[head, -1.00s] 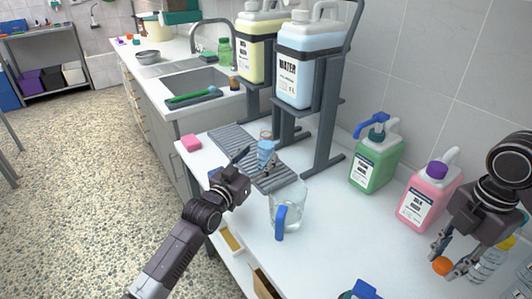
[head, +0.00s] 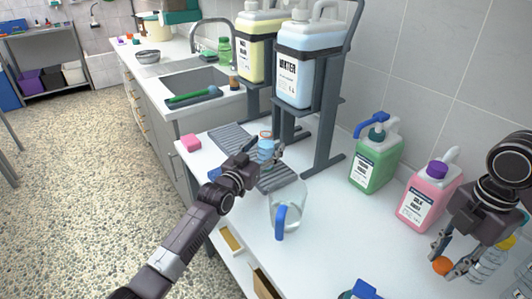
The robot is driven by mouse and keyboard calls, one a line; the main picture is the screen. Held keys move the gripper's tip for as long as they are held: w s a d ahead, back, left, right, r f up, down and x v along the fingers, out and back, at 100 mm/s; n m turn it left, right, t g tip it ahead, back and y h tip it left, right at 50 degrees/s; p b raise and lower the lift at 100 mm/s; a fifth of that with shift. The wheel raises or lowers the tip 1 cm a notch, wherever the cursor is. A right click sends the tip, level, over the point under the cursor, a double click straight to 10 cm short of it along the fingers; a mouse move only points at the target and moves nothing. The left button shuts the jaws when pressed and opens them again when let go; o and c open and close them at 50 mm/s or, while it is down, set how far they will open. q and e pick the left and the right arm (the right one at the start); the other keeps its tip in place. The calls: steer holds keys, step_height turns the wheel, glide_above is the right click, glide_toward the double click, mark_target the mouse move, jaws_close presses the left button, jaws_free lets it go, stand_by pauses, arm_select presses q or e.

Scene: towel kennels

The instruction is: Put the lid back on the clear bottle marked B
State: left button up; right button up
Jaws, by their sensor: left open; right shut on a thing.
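A small clear bottle with blue contents (head: 266,146) and an orange ring at its neck stands by the grey ribbed mat. Its marking is too small to read. My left gripper (head: 265,150) is open, with its fingers at the near side of this bottle, one on each side in the picture. I cannot tell whether they touch it. My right gripper (head: 448,260) is shut on an orange lid (head: 441,266) at the right, above the counter. Another clear ribbed bottle (head: 488,262) with a yellow top is partly hidden by my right gripper.
A clear jug with a blue handle (head: 287,205) stands close to my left gripper. Green (head: 375,163) and pink (head: 429,197) jerrycans stand along the wall. A grey stand (head: 325,135) holds a large water container. A pink sponge (head: 191,142) lies left.

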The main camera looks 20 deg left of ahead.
stand_by(0.3)
arm_select(q)
steer(key=c, duration=1.6)
arm_select(e)
steer(key=shift+r+p, duration=0.5)
arm_select(q)
step_height(320, 180, up, 20)
steer(key=shift+r, duration=0.1)
steer(key=o, duration=0.8)
jaws_close()
